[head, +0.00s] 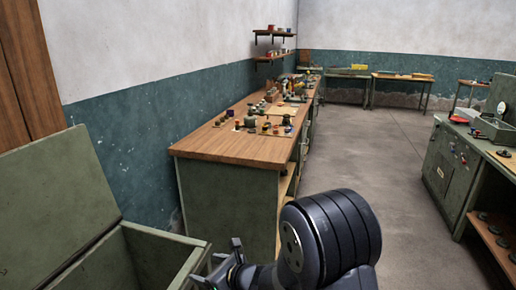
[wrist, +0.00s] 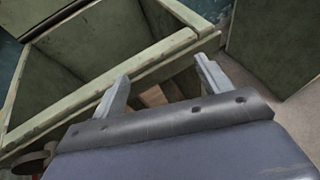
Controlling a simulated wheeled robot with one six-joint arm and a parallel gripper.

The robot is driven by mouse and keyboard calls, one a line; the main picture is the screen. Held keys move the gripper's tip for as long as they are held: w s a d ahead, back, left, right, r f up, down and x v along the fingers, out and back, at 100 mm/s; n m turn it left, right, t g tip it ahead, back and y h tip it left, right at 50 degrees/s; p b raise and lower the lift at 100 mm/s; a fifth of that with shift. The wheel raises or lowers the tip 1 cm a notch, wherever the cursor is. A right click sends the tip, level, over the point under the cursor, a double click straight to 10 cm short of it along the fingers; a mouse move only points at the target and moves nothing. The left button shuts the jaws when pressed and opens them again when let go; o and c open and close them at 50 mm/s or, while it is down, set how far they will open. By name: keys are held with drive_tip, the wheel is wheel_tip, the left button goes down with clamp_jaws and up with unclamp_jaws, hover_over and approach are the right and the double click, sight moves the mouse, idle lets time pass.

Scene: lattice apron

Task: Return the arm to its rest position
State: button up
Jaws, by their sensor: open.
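My gripper (head: 222,262) is at the bottom of the head view, beside the right front rim of an open green chest (head: 190,262). My dark arm rises to the right of it. In the wrist view my gripper (wrist: 160,90) has its two grey fingers apart, with nothing between them but a bit of brown surface beyond. The fingers lie over or close to the chest's rim (wrist: 120,85); I cannot tell whether they touch it. The part of the chest seen inside looks empty.
The chest's raised lid (head: 55,205) leans at the left. A long wooden-topped workbench (head: 235,147) with many small parts stands along the left wall. A green machine cabinet (head: 445,165) stands at the right. The concrete floor (head: 370,150) between them is clear.

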drive_tip(key=w+d+f+m+t+h+b, duration=0.2)
drive_tip(key=d+f+b, duration=0.2)
drive_tip(key=d, duration=0.5)
drive_tip(key=shift+w+d+f, duration=0.15)
drive_tip(key=shift+w, duration=0.05)
drive_tip(key=shift+s, duration=0.1)
